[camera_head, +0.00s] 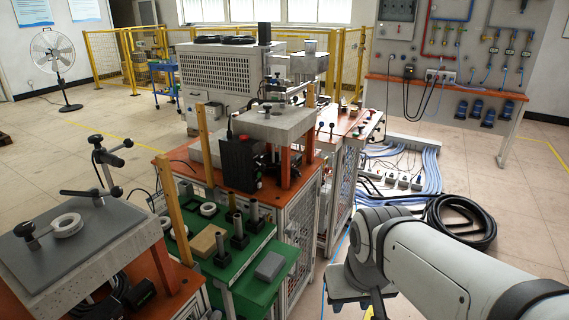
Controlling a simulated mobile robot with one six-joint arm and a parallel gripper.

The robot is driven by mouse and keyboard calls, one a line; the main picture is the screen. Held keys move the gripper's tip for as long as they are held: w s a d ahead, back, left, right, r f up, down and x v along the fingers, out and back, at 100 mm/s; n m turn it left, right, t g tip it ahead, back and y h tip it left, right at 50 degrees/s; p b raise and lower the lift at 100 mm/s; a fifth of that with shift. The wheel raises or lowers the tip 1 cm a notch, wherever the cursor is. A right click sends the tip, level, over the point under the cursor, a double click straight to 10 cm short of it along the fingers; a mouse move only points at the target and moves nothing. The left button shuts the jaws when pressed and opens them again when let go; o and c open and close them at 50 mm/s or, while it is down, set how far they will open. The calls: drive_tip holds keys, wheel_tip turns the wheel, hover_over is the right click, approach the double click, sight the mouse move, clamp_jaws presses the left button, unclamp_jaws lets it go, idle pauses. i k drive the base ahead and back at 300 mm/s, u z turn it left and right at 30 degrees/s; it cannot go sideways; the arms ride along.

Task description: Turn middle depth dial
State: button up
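Several alike orange-topped stations stand in a row from front left to back right. The middle station has a raised grey plate (285,122) on orange posts, with small black knobs (267,108) on top. I cannot tell for sure which knob is the middle depth dial, or how it is turned. The near left station has a grey plate (60,250) with a white ring (67,225) and black-knobbed handles (103,160). My arm reaches in from the lower right, well apart from the middle plate. My gripper is not in view.
A green tray (262,235) before the middle station holds dark cylinders (238,230) and blocks. A black box (240,165) stands beside the plate. A black hose coil (462,222) and blue cables (430,170) lie on the floor at right. Floor beyond the hose is clear.

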sight(294, 172)
drive_tip(key=z, duration=0.05)
drive_tip(key=i, duration=1)
drive_tip(key=u, duration=0.05)
